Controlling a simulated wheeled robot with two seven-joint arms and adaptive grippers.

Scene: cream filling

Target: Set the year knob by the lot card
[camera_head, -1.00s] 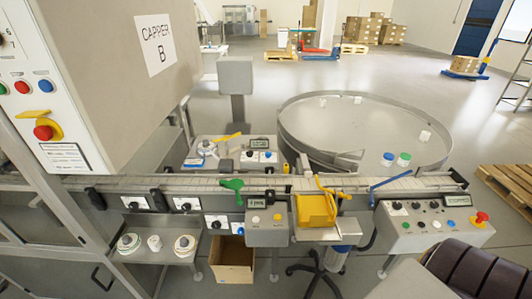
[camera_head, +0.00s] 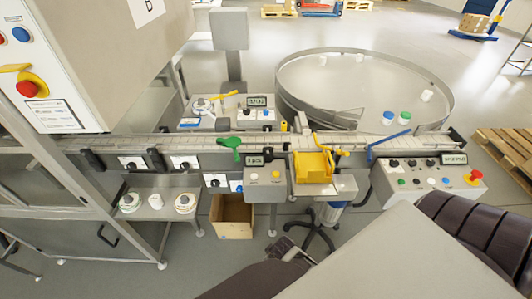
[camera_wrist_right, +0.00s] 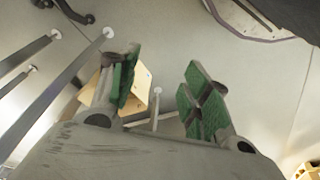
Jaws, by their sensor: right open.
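Several black knobs on white plates show along the conveyor front in the head view, such as a left knob (camera_head: 130,162) and a second knob (camera_head: 183,162). More small dark knobs (camera_head: 394,163) sit on the right control panel. Labels are too small to read, so I cannot tell which is the year knob. I cannot make out a lot card for certain. My right gripper (camera_head: 287,248) is low in front of the conveyor, apart from all knobs. In the right wrist view its green-padded fingers (camera_wrist_right: 160,90) are open and empty. My left gripper is not in view.
A cardboard box (camera_head: 232,214) stands on the floor under the conveyor (camera_head: 110,143). A yellow bin (camera_head: 313,166), a green-handled part (camera_head: 230,144) and a round turntable (camera_head: 365,90) are near the middle. A red stop button (camera_head: 474,176) sits on the right panel. A wheeled stool base (camera_head: 320,226) stands below.

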